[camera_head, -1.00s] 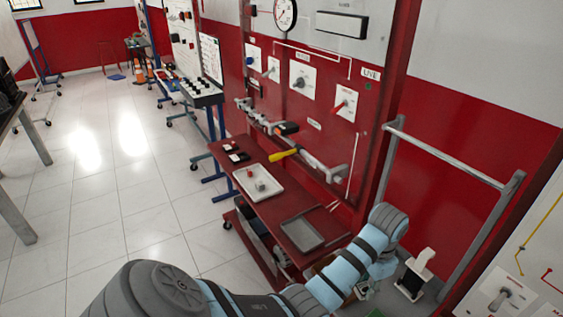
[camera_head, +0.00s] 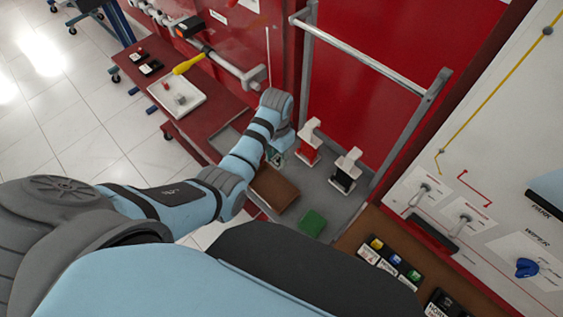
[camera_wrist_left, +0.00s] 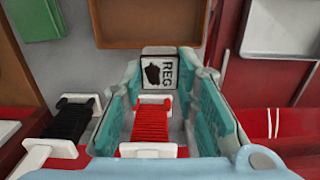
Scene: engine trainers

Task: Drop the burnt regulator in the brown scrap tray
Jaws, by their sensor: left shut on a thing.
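The burnt regulator (camera_wrist_left: 158,73) is a small white block marked REG with a black scorch mark. It is held between the teal fingers of my left gripper (camera_wrist_left: 160,68) in the left wrist view. In the head view the left gripper (camera_head: 277,157) points down near the back edge of the brown scrap tray (camera_head: 274,188); the regulator is too small to make out there. In the left wrist view the brown tray (camera_wrist_left: 150,42) lies just beyond the regulator. It looks empty where visible. My right gripper is out of view.
A red coil (camera_head: 309,143) and a black coil (camera_head: 345,171) with white ends stand right of the gripper. A green item (camera_head: 312,222) lies beside the brown tray. A grey tray (camera_head: 225,138) and a white tray (camera_head: 178,97) are to the left. A tubular rail (camera_head: 385,70) stands behind.

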